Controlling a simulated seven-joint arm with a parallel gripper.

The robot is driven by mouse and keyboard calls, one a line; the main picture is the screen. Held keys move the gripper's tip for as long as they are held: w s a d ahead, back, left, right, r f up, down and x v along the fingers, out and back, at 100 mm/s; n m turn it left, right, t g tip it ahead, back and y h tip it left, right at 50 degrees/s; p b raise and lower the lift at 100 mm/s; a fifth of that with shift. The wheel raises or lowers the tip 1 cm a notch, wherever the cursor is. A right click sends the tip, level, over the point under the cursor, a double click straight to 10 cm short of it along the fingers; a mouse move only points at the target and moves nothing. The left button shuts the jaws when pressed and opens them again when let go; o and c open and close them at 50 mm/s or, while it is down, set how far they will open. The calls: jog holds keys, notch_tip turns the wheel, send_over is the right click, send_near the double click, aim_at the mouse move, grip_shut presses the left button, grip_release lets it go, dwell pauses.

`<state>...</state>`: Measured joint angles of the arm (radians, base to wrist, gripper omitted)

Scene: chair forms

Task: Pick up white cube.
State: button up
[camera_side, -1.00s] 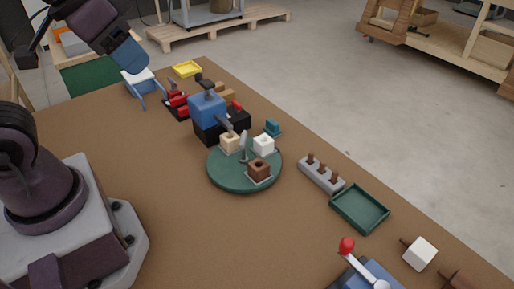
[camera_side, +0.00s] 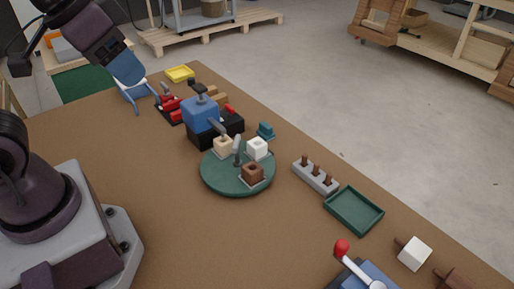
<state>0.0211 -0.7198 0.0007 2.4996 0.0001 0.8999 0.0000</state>
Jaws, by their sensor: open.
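A white cube (camera_side: 257,147) sits on the round green turntable (camera_side: 222,184) near the middle of the table, on its back right part. A cream cube (camera_side: 223,146) is to its left and a brown cube (camera_side: 253,173) is in front of it, on the same turntable. A grey upright lever stands between them. Another white block (camera_side: 414,253) with a brown peg lies at the lower right. My gripper (camera_side: 147,101) is open at the upper left, well apart from the white cube. It looks empty, though its fingers are small in the picture.
A blue block on a black base (camera_side: 201,135) stands behind the turntable, with red parts nearby. A grey peg rack (camera_side: 315,178) and a green tray (camera_side: 354,226) are to the right. A red-knobbed lever (camera_side: 342,248) is in front. The brown table is clear left of the turntable.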

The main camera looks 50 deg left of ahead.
jog(key=w+d+f+g, duration=0.2)
jog(key=w+f+g, duration=0.25)
jog(key=w, duration=0.25)
jog(key=n+y, duration=0.5)
jog(key=n, duration=1.3)
send_near(257, 144)
jog(key=shift+g+h, duration=0.3)
jog(key=shift+g, duration=0.15)
jog(key=x, duration=0.8)
jog(key=shift+a+f, duration=0.15)
jog(key=shift+f, duration=0.15)
jog(key=c, duration=0.7)
